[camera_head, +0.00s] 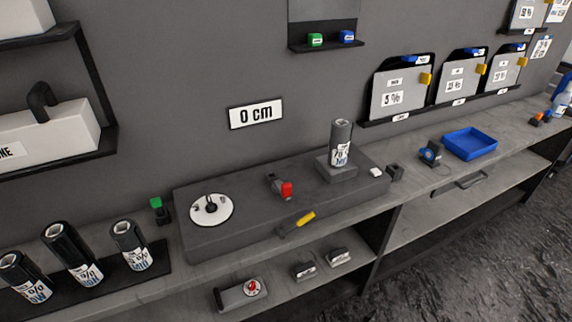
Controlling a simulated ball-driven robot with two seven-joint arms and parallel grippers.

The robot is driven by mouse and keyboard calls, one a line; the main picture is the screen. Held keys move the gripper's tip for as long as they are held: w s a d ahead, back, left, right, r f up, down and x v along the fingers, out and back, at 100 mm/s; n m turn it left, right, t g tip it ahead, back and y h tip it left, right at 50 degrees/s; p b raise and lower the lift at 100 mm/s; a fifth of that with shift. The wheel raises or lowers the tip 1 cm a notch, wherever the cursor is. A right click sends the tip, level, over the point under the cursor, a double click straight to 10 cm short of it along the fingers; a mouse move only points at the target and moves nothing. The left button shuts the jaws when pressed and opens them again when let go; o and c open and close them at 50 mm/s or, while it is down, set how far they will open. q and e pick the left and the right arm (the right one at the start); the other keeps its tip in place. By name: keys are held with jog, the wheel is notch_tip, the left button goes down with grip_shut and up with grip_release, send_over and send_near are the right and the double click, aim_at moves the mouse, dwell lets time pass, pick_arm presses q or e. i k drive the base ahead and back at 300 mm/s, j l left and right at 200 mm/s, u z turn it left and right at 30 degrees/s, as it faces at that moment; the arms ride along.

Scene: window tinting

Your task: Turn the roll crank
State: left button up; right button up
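A long dark grey bench unit (240,232) lies on the counter. A white disc (222,214) with a black knob-like part (211,205) sits at its left end; it may be the roll crank, but I cannot tell for certain. A red-tipped part (286,189) stands mid-unit, and a yellow handle (305,218) sticks out at the front edge. Neither of my grippers is in view.
Several dark rolls stand on a black tray (155,262) at the left. A small green-topped item (156,204) stands by the unit's left end. A blue tray (470,144) and a blue dispenser-like item (431,152) are to the right. A shelf below holds small tools.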

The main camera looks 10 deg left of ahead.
aim_at(284, 189)
jog(key=i+l, duration=0.2)
jog(key=l, duration=0.4)
jog(key=i+l+z, duration=0.1)
jog(key=i+l, duration=0.15)
jog(key=l, duration=0.35)
jog(key=i+l, duration=0.2)
jog(key=l, duration=0.35)
jog(key=i+l+z, duration=0.1)
jog(key=i+l, duration=0.15)
jog(key=l, duration=0.35)
jog(key=i+l+z, duration=0.1)
jog(key=i+l, duration=0.15)
jog(key=l, duration=0.3)
jog(key=i+l, duration=0.3)
jog(key=l, duration=0.2)
jog(key=i+l+z, duration=0.1)
jog(key=i+l, duration=0.15)
jog(key=l, duration=0.3)
jog(key=i+l, duration=0.3)
jog(key=l, duration=0.2)
jog(key=u, duration=3.05)
